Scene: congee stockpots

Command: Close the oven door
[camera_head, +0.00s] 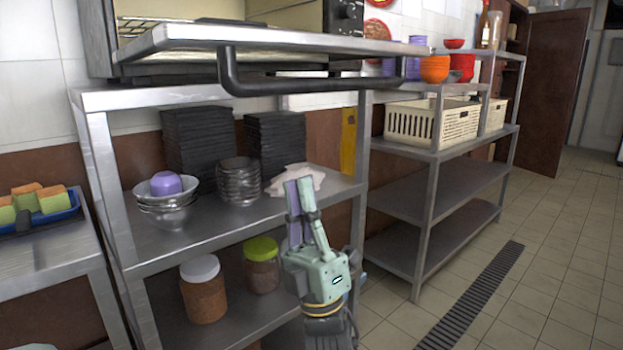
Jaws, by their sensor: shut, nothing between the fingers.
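The oven (342,18) stands on top of a steel shelf unit at the upper left, partly cut off by the top of the picture. Its door (270,41) is folded down and juts out toward me, with the dark bar handle (300,86) along its front edge. A wire rack shows inside the opening. My gripper (299,186) points up, below the handle and apart from it, in front of the shelf unit's middle level. Its fingers are together and hold nothing.
The shelf unit (225,235) holds metal bowls (168,205), black stacked trays (276,148), a white cloth (296,180) and jars (204,288). Another rack (440,200) with a cream crate (430,122) stands right. The tiled floor (560,250) at right is clear.

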